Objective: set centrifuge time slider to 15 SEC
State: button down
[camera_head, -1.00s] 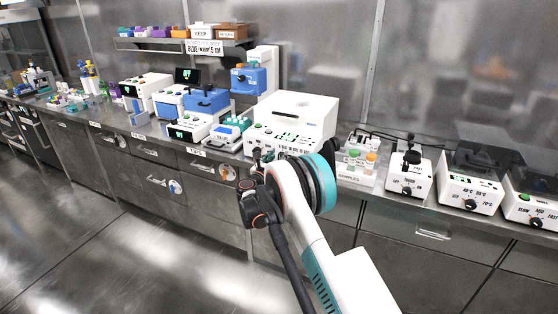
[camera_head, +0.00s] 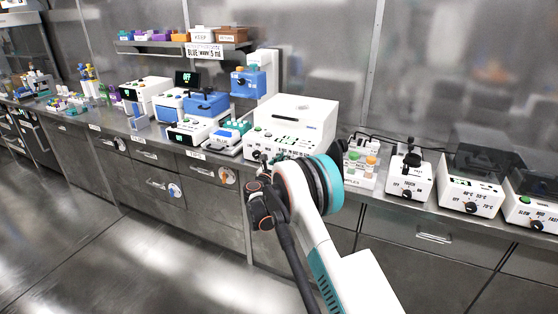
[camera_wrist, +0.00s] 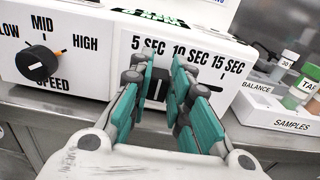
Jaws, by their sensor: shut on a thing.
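The centrifuge (camera_head: 292,127) is a white box on the bench, in the middle of the head view. Its front panel (camera_wrist: 121,45) fills the upper wrist view, with labels 5 SEC, 10 SEC and 15 SEC from left to right. The time slider's black knob (camera_wrist: 157,89) with a white mark sits below the labels, between 5 SEC and 10 SEC. My gripper (camera_wrist: 162,74) is at the panel with its teal fingers shut on this knob, one on each side. The fingers hide much of the slot. In the head view my gripper (camera_head: 262,170) is small and partly hidden.
A samples rack (camera_wrist: 290,118) with capped containers stands close on the right. A black-knobbed white device (camera_head: 406,178) stands farther right. The floor in front is clear.

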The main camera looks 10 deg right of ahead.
jog(key=s+d, duration=0.4)
jog(key=d, duration=0.2)
jog(key=shift+s+d, duration=0.3)
jog(key=shift+s, duration=0.1)
jog(key=c, duration=1.5)
grip_release()
jog(key=shift+d, duration=0.1)
jog(key=shift+s, duration=0.1)
jog(key=v, duration=1.2)
